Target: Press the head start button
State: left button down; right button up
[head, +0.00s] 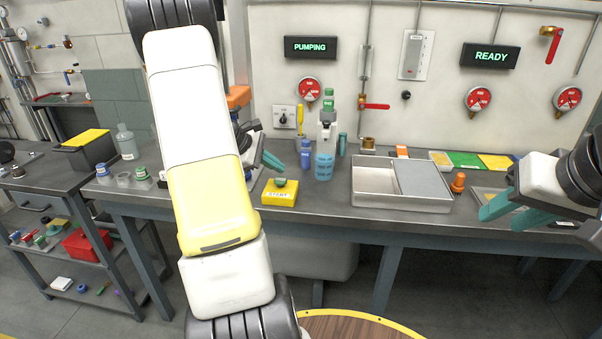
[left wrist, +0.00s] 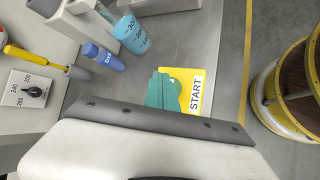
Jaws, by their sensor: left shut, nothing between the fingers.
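The yellow start box (head: 279,196) marked START stands near the front of the bench, with a green button (head: 281,182) on top. The box also shows in the left wrist view (left wrist: 196,92). My left gripper (head: 272,161) is shut and empty, its teal fingers just above and behind the button in the head view. In the left wrist view my left gripper (left wrist: 164,90) covers part of the box and most of the button, so I cannot tell whether they touch. My right gripper (head: 499,218) is open and empty over the bench at the right.
A metal tray (head: 402,203) lies to the right. A display (head: 310,47) reads PUMPING; another (head: 488,56) reads READY. Bare bench lies between box and tray.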

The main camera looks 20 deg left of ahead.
aim_at(278, 180)
pick_arm(q)
jog(key=shift+r, duration=2.15)
jog(key=shift+d, duration=0.1)
jog(key=s+d+r+m+g, duration=0.1)
jog(key=s+d+r+m, duration=0.35)
jog(key=d, duration=0.25)
jog(key=s+d+r+m+g, duration=0.1)
jog(key=s+d+r+m, duration=0.35)
jog(key=d, duration=0.35)
jog(key=s+d+r+m+y, duration=0.1)
jog(key=s+d+m, duration=0.1)
jog(key=s, duration=0.3)
jog(key=s+d+m+y, duration=0.1)
jog(key=s+d+m, duration=0.1)
jog(key=s+m, duration=0.3)
jog(key=s+d+r+m+t+y, duration=0.1)
jog(key=s+d+m, duration=0.2)
jog(key=s, duration=0.3)
jog(key=shift+r+y, duration=0.3)
jog(key=shift+y, duration=0.1)
